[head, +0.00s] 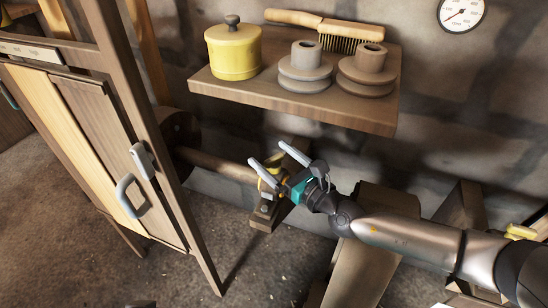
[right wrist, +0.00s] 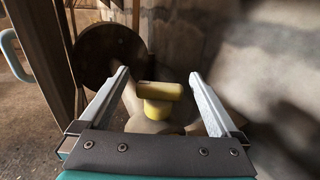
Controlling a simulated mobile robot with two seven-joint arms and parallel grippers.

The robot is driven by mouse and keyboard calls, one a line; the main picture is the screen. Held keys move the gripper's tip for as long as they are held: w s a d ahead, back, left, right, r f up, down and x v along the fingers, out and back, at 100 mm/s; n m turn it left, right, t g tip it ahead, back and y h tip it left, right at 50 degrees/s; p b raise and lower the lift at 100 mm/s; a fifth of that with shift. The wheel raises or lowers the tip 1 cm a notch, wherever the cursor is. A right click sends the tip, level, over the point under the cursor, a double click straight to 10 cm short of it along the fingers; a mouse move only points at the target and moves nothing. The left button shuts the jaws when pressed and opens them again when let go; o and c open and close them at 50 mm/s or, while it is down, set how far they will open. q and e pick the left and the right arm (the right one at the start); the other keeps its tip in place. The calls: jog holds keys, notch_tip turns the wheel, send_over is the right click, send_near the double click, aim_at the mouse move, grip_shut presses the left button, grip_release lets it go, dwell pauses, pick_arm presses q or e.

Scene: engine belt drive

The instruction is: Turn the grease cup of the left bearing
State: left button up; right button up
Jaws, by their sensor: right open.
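The grease cup of the left bearing is yellow with a T-shaped top (right wrist: 158,92). It sits between the two fingers of my right gripper (right wrist: 158,76) in the right wrist view, with a gap on each side. In the head view, my right gripper (head: 267,154) is open over the bearing (head: 265,210) at the shaft's end, and the yellow cup (head: 267,181) is partly hidden by its fingers. Whether the fingers are low enough to surround the cup is hard to tell. My left gripper is not in view.
A wooden frame with a handled door (head: 95,125) stands at left. The shaft (head: 215,164) runs from a dark wheel (right wrist: 110,54). A gauge (head: 461,13) hangs on the wall.

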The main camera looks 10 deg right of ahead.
jog(key=c, duration=1.4)
jog(key=shift+o, duration=0.2)
